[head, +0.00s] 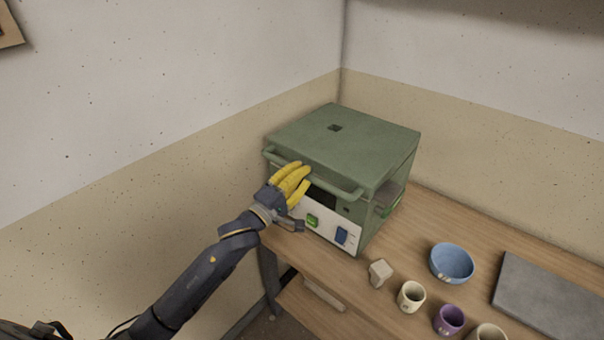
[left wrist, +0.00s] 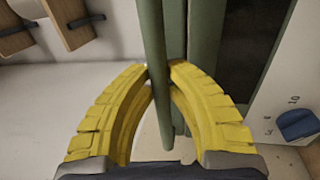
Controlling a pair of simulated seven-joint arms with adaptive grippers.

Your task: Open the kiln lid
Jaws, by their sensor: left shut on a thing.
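The green kiln (head: 378,210) stands on the wooden table in the corner, with a white control panel (head: 325,225) on its front. Its lid (head: 345,140) lies level on top, with a small dark square hole. A green bar handle (head: 335,187) runs along the lid's front edge. My left gripper (head: 296,174), with yellow fingers, is at the left half of this handle. In the left wrist view the fingers (left wrist: 160,80) are closed around the handle bar (left wrist: 153,45). My right gripper is not in view.
On the table (head: 420,240) right of the kiln are a blue bowl (head: 452,262), a small pale block (head: 380,272), a cream cup (head: 411,296), a purple cup (head: 449,319) and a grey slab (head: 548,297). Walls stand close behind and left of the kiln.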

